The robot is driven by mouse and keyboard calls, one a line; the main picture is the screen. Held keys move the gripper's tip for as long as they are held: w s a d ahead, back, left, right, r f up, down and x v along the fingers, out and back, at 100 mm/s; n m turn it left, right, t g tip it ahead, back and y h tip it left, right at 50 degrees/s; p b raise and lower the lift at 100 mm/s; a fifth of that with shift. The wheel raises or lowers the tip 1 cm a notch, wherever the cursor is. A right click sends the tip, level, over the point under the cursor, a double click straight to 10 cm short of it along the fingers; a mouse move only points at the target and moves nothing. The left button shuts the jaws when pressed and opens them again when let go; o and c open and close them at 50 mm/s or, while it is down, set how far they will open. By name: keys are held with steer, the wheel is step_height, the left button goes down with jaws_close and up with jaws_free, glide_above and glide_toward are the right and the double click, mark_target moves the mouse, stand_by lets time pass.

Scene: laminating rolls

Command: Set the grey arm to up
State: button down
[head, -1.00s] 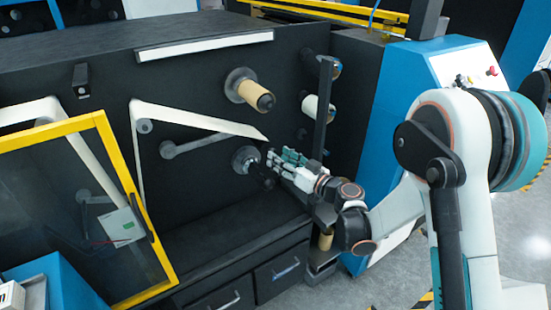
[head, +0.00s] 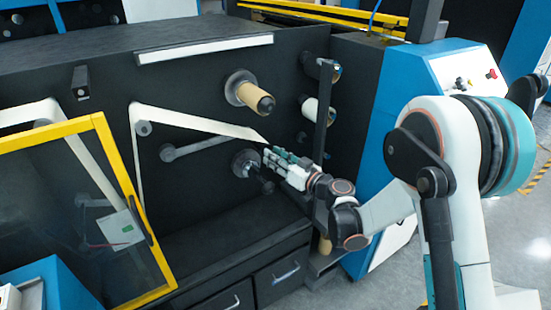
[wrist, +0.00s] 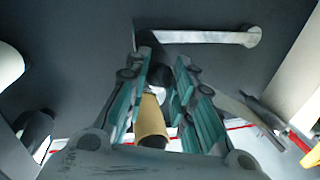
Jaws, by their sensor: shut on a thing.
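The grey arm (head: 195,147) is a slim bar on the black machine face. Its round pivot end is at the left, and it rises slightly to the right, with its right part hidden behind the white web. My gripper (head: 270,155) is at the right tip of that web, its fingers pointing left. In the wrist view, the grey arm (wrist: 215,37) runs toward my fingertips (wrist: 165,62), which are shut on its far end. The fingers hide the exact contact.
A tan roll (head: 247,96) sits on a spindle just above my gripper. A dark hub (head: 245,163) is just below left. A white roll (head: 316,110) and a dark upright post (head: 324,110) stand close right. A yellow-framed door (head: 128,200) stands open at the left.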

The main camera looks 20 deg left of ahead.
step_height(320, 180, up, 10)
steer(key=s+a+n+h+p, duration=0.1)
steer(key=n+p, duration=0.3)
steer(key=p, duration=0.1)
steer(key=shift+s+a+r, duration=0.15)
steer(key=shift+s+r, duration=0.1)
steer(key=c, duration=1.3)
jaws_free()
steer(key=shift+c, duration=0.2)
steer(key=v, duration=1.2)
